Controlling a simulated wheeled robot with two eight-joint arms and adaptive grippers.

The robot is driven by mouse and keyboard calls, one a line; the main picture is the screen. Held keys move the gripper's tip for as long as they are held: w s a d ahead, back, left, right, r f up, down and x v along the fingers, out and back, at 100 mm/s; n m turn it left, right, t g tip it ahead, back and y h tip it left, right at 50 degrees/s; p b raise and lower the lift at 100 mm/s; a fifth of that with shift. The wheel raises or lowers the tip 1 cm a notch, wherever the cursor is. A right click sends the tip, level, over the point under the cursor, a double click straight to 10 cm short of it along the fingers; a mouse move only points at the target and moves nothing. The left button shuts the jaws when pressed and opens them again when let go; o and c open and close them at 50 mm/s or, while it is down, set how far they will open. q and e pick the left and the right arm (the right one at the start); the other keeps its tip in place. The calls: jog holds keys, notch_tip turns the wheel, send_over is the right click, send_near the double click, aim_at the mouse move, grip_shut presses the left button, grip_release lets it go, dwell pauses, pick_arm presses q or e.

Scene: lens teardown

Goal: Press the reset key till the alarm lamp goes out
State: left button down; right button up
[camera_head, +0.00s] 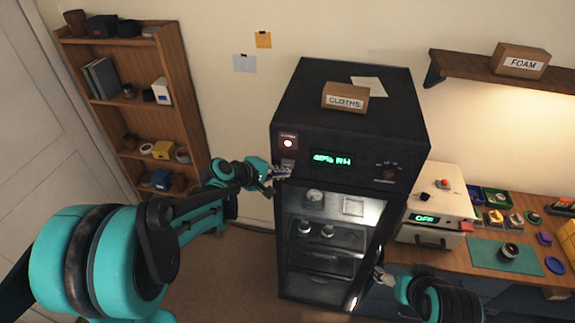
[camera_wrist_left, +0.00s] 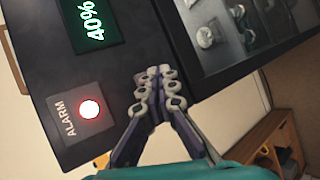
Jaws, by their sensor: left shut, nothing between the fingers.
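The alarm lamp (camera_head: 288,143) on the upper left of the black cabinet's front (camera_head: 345,145) glows red with a bright white centre. In the left wrist view the lamp (camera_wrist_left: 90,109) is lit beside the word ALARM. My left gripper (camera_head: 281,173) is shut and empty, at the panel just below the lamp. In the left wrist view its fingertips (camera_wrist_left: 157,76) lie over the black panel; whether they touch it I cannot tell. The reset key is not clearly visible and may be behind the fingers. My right gripper (camera_head: 381,275) is by the cabinet's lower right edge, its fingers too small to read.
The cabinet's green display (camera_head: 332,158) reads 40% RH. A box marked CLOTHS (camera_head: 345,97) lies on top. The glass door (camera_head: 325,240) below appears closed. A wooden bench (camera_head: 480,205) with a white device (camera_head: 440,192) stands right; a bookshelf (camera_head: 130,100) stands left.

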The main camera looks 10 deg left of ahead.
dwell(0.4)
pick_arm(q)
jog(key=shift+w, duration=0.45)
jog(key=shift+w+b, duration=0.35)
jog(key=shift+w, duration=0.05)
dwell(0.6)
dwell(0.3)
jog(key=shift+s, duration=0.9)
jog(key=s, duration=0.5)
